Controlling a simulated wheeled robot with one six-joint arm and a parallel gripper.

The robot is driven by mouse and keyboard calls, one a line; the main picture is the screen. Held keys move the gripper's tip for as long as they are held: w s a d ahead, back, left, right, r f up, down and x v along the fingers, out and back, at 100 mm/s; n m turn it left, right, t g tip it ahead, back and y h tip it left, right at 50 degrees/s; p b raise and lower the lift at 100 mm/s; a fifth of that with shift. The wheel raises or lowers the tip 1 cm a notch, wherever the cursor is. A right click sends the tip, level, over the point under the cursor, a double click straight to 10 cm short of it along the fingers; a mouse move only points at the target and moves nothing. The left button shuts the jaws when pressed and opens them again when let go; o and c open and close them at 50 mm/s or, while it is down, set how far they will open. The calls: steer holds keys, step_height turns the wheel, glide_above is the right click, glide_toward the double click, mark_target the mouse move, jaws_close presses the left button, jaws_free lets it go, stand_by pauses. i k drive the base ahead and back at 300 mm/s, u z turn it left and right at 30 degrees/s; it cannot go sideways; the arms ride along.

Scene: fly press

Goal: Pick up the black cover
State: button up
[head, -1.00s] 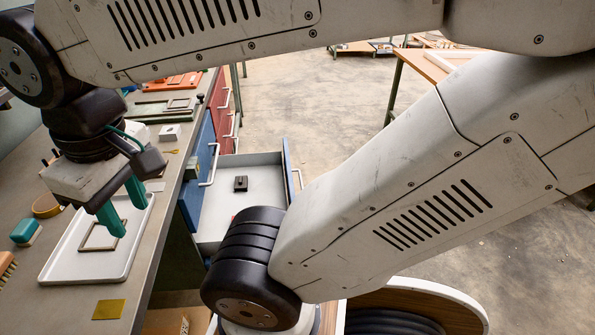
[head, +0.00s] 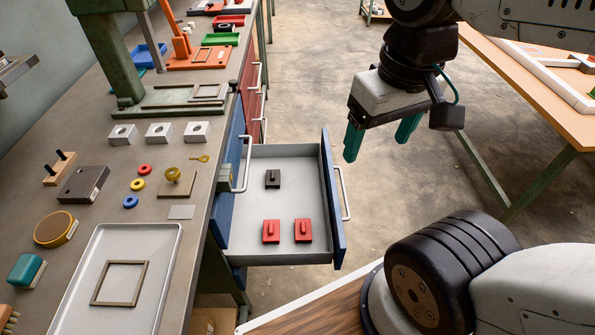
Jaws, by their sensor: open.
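The black cover (head: 272,179) is a small dark block with a raised grip on top. It lies in the open drawer (head: 290,160), toward the back of its grey floor. Two red covers (head: 271,231) of similar shape lie in the same drawer, nearer the front in the picture. My gripper (head: 382,140) is open and empty, with its green fingers spread and pointing down. It hangs to the right of the drawer, above floor level, apart from every cover.
The bench at left holds a white tray (head: 165,290) with a square frame (head: 119,283), several white blocks (head: 158,133) and coloured rings. A green press (head: 115,50) stands farther back. A wooden table (head: 540,95) is at right. Floor between is clear.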

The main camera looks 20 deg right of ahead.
mark_target(273, 177)
steer(key=u, duration=2.25)
steer(key=k, duration=1.1)
steer(key=z, duration=1.15)
steer(key=i, duration=0.6)
steer(key=z, duration=0.7)
steer(key=i, duration=0.75)
